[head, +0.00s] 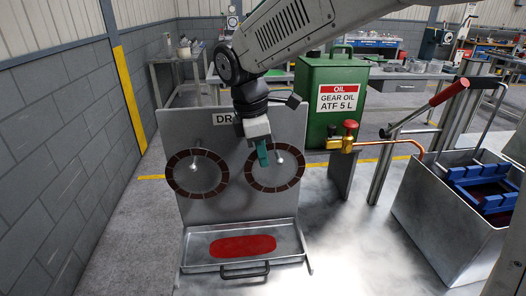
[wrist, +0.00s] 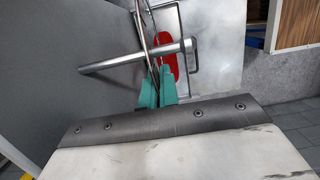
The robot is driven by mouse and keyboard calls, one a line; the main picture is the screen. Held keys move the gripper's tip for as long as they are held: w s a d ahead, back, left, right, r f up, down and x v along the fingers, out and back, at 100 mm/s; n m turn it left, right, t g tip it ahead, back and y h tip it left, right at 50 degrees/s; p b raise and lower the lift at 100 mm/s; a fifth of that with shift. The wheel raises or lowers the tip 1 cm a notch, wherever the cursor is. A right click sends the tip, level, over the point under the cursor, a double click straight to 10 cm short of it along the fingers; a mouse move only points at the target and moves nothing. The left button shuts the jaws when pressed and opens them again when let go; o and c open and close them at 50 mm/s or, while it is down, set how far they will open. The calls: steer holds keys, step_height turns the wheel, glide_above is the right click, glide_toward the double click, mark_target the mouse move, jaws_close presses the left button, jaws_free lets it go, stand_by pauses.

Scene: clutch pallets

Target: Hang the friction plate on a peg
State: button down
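A friction plate (head: 249,181), a thin ring with dark brown pads, stands upright against the right side of the grey board (head: 232,130). A peg (head: 279,160) shows inside its opening. In the wrist view the plate (wrist: 154,45) is nearly edge-on, and the peg (wrist: 115,62) appears to pass through it. My gripper (head: 262,160) is at the plate's upper rim. Its teal fingers (wrist: 157,84) are close together with the rim between them. A second friction plate (head: 170,180) hangs around the left peg (head: 195,167). Whether the right plate rests on its peg is unclear.
A metal drip tray (head: 200,247) with red fluid and a black handle lies below the board. A green oil can (head: 315,125) and a brass tap (head: 347,140) stand to the right. A metal bin (head: 425,215) with blue parts is farther right.

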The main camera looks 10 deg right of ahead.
steer(key=c, duration=1.6)
jaws_free()
steer(key=shift+a+r, duration=0.2)
steer(key=shift+r, duration=0.95)
steer(key=shift+a+r, duration=0.2)
steer(key=shift+r, duration=0.9)
steer(key=shift+a+r, duration=0.2)
steer(key=shift+r, duration=0.95)
steer(key=s+d+m+y, duration=0.2)
steer(key=s+d+m, duration=1)
steer(key=s+d, duration=0.55)
steer(key=s+d+f+m, duration=0.1)
steer(key=s+f+m, duration=0.1)
steer(key=s+d+f+m+t, duration=0.1)
steer(key=s+m, duration=0.1)
steer(key=s+d+f+m, duration=0.1)
steer(key=s+f+m, duration=0.1)
steer(key=s, duration=0.1)
steer(key=shift+s+d+f, duration=0.1)
steer(key=shift+d+f, duration=0.2)
steer(key=shift+d, duration=0.1)
